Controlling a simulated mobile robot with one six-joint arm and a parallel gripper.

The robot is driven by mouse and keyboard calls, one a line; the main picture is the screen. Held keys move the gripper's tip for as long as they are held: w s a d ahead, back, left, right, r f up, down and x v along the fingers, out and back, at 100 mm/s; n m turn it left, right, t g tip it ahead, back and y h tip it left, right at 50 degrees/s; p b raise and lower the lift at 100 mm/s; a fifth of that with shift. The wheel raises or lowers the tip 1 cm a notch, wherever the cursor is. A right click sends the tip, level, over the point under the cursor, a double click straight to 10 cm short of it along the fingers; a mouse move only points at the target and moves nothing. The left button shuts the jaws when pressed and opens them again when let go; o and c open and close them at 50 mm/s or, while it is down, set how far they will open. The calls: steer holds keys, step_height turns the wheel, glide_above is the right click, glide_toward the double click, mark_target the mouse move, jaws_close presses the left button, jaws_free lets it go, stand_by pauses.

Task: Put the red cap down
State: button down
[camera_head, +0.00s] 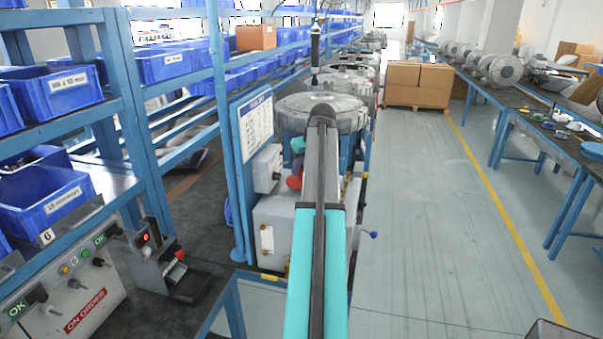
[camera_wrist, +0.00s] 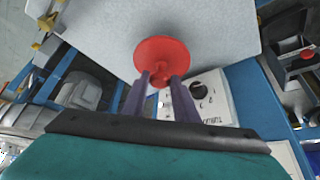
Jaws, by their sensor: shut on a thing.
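The red cap (camera_wrist: 163,56) shows in the wrist view as a round red disc with a small knob. My gripper (camera_wrist: 160,84) is shut on it, its two dark fingers at the knob. Behind the cap is a pale grey flat surface (camera_wrist: 215,30); I cannot tell whether the cap touches it. In the head view a bit of the red cap (camera_head: 294,182) shows just left of my arm, near the grey machine body (camera_head: 285,222). My arm hides most of the gripper there.
A round metal blower housing (camera_head: 322,106) stands on the bench ahead. A blue post (camera_head: 222,130) with a white notice (camera_head: 255,122) stands at the left, beside shelves of blue bins (camera_head: 48,92). The floor aisle (camera_head: 440,220) at the right is clear.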

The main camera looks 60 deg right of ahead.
steer(key=shift+f, duration=1.2)
steer(key=shift+f, duration=0.3)
steer(key=c, duration=1.4)
jaws_free()
steer(key=shift+r, duration=0.1)
steer(key=shift+r, duration=0.35)
steer(key=b+v, duration=0.2)
steer(key=v, duration=0.9)
steer(key=shift+s+r, duration=0.15)
steer(key=shift+r, duration=0.2)
